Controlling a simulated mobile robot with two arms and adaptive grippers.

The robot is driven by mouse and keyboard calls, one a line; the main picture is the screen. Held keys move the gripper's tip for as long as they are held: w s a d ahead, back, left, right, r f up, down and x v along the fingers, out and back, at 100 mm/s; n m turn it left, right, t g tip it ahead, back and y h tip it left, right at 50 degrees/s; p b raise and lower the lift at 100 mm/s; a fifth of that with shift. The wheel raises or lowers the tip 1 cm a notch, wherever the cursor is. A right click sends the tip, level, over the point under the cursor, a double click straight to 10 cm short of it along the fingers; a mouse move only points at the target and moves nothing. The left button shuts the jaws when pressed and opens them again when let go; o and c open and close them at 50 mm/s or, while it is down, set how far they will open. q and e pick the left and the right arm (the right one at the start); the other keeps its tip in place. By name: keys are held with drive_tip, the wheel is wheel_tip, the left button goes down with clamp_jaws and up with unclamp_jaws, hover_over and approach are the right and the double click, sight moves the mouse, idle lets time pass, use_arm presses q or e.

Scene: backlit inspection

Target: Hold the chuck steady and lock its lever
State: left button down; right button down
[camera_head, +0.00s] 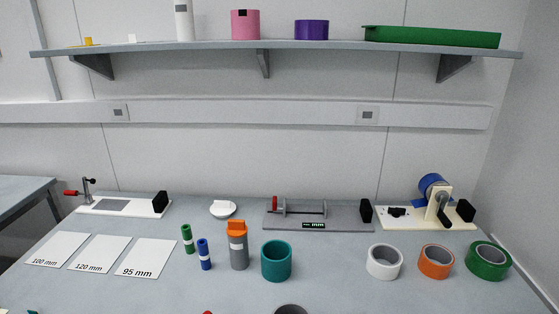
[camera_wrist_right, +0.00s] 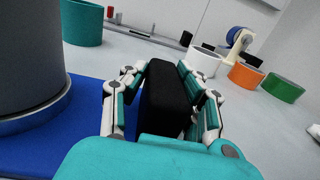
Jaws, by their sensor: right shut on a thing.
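In the right wrist view, a large dark grey cylinder (camera_wrist_right: 30,55), which looks like the chuck, stands upright at the left. Its lower end has a wider rim. My right gripper (camera_wrist_right: 168,92) is beside it, shut on a black block-like piece (camera_wrist_right: 165,95). I cannot tell whether this piece is the lever's handle; its join to anything else is hidden. In the head view only the top of a dark round thing (camera_head: 290,309) shows at the bottom edge, probably the same cylinder. My left gripper cannot be made out.
Under the cylinder is a blue mat or plate (camera_wrist_right: 75,135). Behind stand a teal cup (camera_head: 276,262), an orange-topped grey bottle (camera_head: 238,250) and white (camera_head: 384,262), orange (camera_head: 436,262) and green (camera_head: 488,261) rolls. Fixtures line the back. A shelf (camera_head: 300,45) hangs above.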

drive_tip(key=c, duration=0.9)
unclamp_jaws()
